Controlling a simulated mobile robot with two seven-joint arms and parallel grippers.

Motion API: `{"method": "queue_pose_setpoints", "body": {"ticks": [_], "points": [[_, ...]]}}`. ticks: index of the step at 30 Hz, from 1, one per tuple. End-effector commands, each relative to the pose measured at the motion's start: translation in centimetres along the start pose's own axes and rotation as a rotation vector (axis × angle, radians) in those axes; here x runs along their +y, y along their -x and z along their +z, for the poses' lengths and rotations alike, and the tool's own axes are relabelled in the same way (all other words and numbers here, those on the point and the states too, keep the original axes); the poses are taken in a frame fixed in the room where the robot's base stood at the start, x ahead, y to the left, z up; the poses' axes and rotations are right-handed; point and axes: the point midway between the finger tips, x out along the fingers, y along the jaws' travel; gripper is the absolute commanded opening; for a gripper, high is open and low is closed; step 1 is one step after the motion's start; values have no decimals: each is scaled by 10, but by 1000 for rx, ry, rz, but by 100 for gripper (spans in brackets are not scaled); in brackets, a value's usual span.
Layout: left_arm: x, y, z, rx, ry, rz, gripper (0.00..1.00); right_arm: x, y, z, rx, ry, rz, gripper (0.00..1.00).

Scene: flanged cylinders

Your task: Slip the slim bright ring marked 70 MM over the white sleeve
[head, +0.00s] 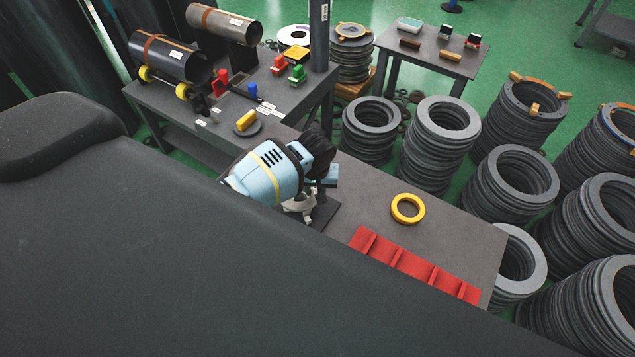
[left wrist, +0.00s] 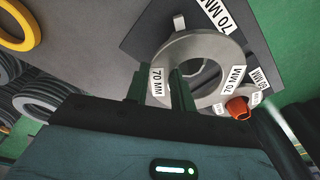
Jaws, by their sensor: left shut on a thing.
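The slim bright ring (left wrist: 220,50), pale metal with 70 MM labels, shows in the left wrist view. My left gripper (left wrist: 160,88) is shut on its rim, with one finger inside the hole and one outside. In the head view the ring (head: 298,204) is partly hidden by my arm, above a dark square plate (head: 324,214). The plate (left wrist: 150,38) also shows behind the ring in the wrist view. A pale curved surface shows through the ring's hole; I cannot tell if it is the white sleeve. My right gripper is not in view.
A yellow ring (head: 407,209) and a red slotted rack (head: 415,266) lie on the grey table (head: 470,228). An orange-tipped part (left wrist: 238,108) is close beside the bright ring. Several stacks of grey flanges (head: 440,125) stand beyond the table. Bare tabletop lies around the yellow ring.

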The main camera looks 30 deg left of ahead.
Motion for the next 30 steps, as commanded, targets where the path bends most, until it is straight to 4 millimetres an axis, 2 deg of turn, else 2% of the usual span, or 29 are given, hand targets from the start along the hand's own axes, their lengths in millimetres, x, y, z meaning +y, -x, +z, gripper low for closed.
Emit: {"method": "queue_pose_setpoints", "body": {"ticks": [30], "points": [[2, -1, -2, 6, 0, 4, 0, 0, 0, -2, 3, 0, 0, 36]]}}
